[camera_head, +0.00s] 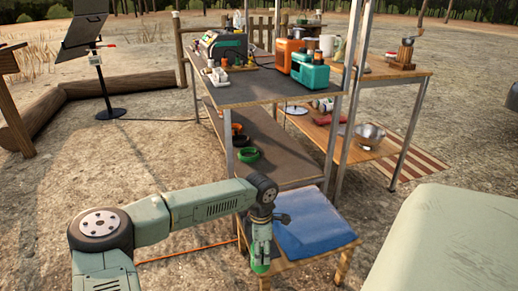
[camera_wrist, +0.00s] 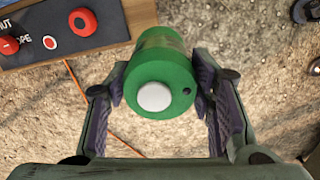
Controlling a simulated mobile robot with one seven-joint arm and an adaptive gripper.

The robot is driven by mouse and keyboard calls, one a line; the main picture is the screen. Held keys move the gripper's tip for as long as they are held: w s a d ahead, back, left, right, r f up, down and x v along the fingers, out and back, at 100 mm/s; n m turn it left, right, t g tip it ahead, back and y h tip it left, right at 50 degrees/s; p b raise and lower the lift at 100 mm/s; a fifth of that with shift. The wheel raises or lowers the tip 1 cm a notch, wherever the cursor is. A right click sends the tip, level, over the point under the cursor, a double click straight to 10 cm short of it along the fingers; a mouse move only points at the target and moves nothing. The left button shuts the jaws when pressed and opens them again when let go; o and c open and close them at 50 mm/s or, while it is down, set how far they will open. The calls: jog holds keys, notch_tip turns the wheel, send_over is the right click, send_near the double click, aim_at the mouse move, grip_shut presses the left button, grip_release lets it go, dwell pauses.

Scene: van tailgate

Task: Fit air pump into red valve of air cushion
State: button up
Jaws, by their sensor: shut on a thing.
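My gripper (camera_wrist: 163,95) is shut on a green cylinder with a white round end, likely the air pump (camera_wrist: 165,62). The cylinder also shows low in my gripper in the head view (camera_head: 261,267). It is held above the ground beside a low wooden table. A flat blue thing, likely the air cushion (camera_head: 312,222), lies on that table. In the wrist view, a dark board (camera_wrist: 95,48) at the upper left carries red round parts (camera_wrist: 83,21) and partly cut-off lettering. I cannot tell which is the red valve. The cylinder is apart from the red parts.
A tall shelf (camera_head: 262,88) with tools and an orange and a teal device stands behind. A wooden bench (camera_head: 390,75) with a metal bowl (camera_head: 369,133) is to its right. A pale rounded surface (camera_head: 450,240) fills the lower right. An orange cord (camera_head: 185,252) lies on open ground.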

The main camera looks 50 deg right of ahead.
jog(key=w+d+b, duration=0.2)
jog(key=w+d, duration=0.4)
jog(key=d, duration=0.4)
jog(key=shift+w+d+b, duration=0.15)
jog(key=shift+w+b, duration=0.2)
jog(key=shift+w, duration=0.05)
